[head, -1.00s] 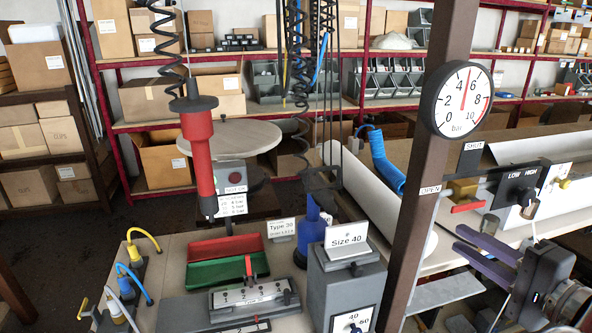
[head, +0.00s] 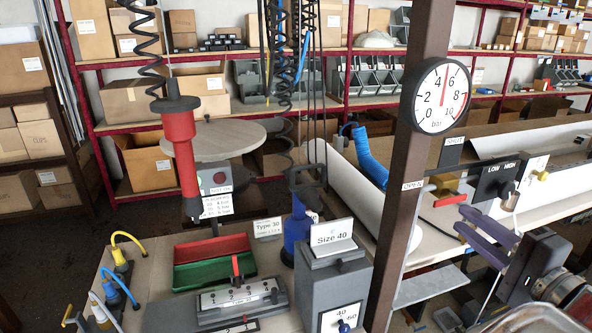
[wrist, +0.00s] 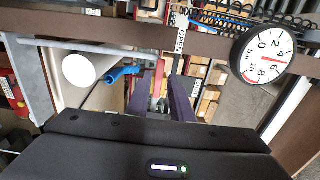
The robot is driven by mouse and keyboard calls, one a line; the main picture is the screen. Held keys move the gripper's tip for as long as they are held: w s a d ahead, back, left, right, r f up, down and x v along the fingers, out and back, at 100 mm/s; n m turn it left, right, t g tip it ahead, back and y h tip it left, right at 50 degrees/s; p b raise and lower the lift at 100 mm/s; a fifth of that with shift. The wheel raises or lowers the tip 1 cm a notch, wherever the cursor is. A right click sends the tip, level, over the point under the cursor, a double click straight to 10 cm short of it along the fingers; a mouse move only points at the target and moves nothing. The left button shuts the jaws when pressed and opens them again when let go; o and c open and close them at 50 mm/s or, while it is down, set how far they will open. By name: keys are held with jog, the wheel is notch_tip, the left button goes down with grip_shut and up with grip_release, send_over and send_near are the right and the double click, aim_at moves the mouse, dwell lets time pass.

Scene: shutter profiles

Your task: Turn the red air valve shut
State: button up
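The air valve has a red lever (head: 450,201) lying nearly level below the gauge, on a brass body partly hidden by the post. An OPEN label (head: 413,185) sits to its left on the post, and a SHUT label (head: 453,141) is above it. My gripper (head: 459,220) has purple fingers, parted and empty, just below and right of the lever in the head view, apart from it as far as I can tell. In the wrist view the gripper (wrist: 168,72) is open below the OPEN label (wrist: 180,38).
A round gauge (head: 441,96) reads about 5 bar on the brown post (head: 400,230). A LOW/HIGH switch box (head: 496,179) stands right of the valve.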

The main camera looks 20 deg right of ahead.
jog(key=w, duration=1.2)
jog(key=shift+a, duration=0.2)
jog(key=shift+s, duration=0.1)
grip_shut()
jog(key=shift+f, duration=0.1)
dwell(0.3)
